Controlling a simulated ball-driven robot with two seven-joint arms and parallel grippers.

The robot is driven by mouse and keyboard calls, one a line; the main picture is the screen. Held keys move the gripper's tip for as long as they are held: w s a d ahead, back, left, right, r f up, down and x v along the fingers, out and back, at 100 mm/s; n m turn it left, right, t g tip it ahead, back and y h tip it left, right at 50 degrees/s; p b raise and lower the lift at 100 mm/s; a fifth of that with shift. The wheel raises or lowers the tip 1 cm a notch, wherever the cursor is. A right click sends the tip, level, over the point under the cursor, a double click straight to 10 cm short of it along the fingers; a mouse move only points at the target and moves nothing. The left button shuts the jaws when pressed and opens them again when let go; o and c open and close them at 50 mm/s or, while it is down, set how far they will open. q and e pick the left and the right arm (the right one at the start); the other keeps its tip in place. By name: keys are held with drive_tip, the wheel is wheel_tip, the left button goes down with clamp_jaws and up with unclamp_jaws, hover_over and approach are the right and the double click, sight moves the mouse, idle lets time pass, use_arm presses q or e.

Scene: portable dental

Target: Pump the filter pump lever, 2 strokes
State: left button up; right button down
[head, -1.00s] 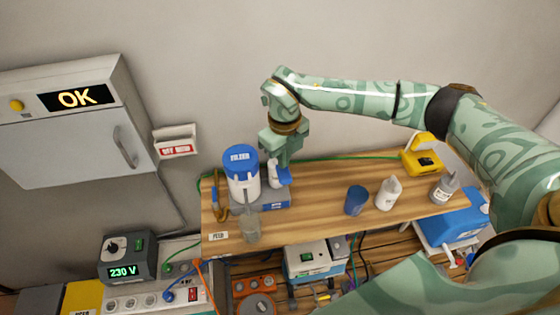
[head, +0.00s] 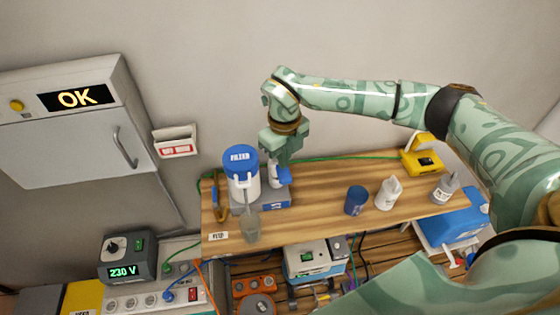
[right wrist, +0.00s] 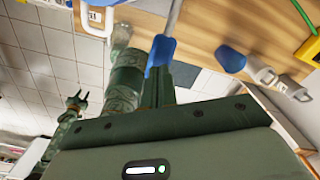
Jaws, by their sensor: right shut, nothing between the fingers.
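The filter pump is a white canister (head: 238,186) with a blue lid (head: 240,157), upright on a blue base (head: 266,202) at the left of the wooden shelf. Its lever has a white rod and a blue grip (head: 284,176) to the right of the canister. My right gripper (head: 282,163) is shut and empty, pointing down right at the lever. In the right wrist view the blue grip (right wrist: 160,52) lies against or just in front of the fingers; I cannot tell if they touch. A clear glass (head: 251,224) stands before the pump. My left gripper (right wrist: 76,102) shows small and open.
A blue cup (head: 355,200), a white bottle (head: 388,193) and a labelled bottle (head: 445,187) stand on the shelf (head: 325,223) to the right. A yellow device (head: 424,162) is behind them. Powered boxes and cables fill the space below.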

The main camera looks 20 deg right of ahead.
sight(284, 171)
drive_tip(key=shift+f, duration=0.1)
drive_tip(key=shift+f+b, duration=2.4)
drive_tip(key=shift+f, duration=1.35)
drive_tip(key=shift+r, duration=0.1)
wheel_tip(284, 171, up, 8)
drive_tip(key=p, duration=0.6)
drive_tip(key=shift+p, duration=0.3)
drive_tip(key=shift+f, duration=0.2)
drive_tip(key=shift+f, duration=0.15)
